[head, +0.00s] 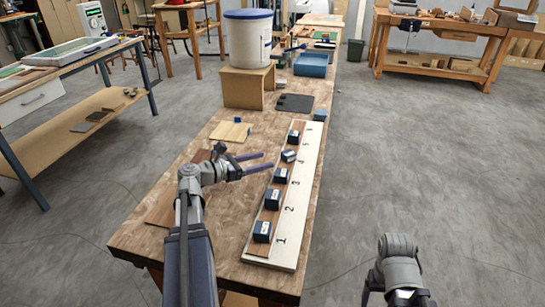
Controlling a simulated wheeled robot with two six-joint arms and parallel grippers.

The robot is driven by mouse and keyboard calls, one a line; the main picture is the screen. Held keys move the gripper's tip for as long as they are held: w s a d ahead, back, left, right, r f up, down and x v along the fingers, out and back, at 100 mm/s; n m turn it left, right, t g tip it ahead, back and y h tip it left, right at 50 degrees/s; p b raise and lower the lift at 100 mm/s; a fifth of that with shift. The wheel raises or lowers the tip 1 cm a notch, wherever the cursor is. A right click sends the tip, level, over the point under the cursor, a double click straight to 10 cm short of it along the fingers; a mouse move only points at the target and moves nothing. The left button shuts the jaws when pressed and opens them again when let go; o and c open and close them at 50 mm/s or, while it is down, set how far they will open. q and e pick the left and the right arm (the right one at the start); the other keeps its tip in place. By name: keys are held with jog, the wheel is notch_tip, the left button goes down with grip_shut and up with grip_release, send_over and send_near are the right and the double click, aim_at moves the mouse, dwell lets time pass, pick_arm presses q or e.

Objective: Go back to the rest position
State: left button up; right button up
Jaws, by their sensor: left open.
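My left gripper (267,161) is open and empty. Its two dark fingers point right, over the table beside the long numbered board (286,232). The fingertips are close to the board's left edge near a small dark block (289,155) that sits turned askew. Other dark blocks with white labels stand in a row on the board, including the nearest block (262,232) beside number 1. My right arm shows only as a grey joint and links at the bottom right, off the table. Its jaws are not visible.
The brown worktable (190,255) runs away from me. A white bucket (248,42) stands on a wooden box (247,88) farther back. A light wood piece (231,132), a black plate (295,103) and a blue bin (311,65) also lie there. Open floor is on the right.

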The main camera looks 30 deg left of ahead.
pick_arm(q)
jog(key=shift+s+a+r, duration=0.1)
jog(key=shift+s+a, duration=0.2)
jog(key=shift+s, duration=0.25)
jog(key=shift+r, duration=0.1)
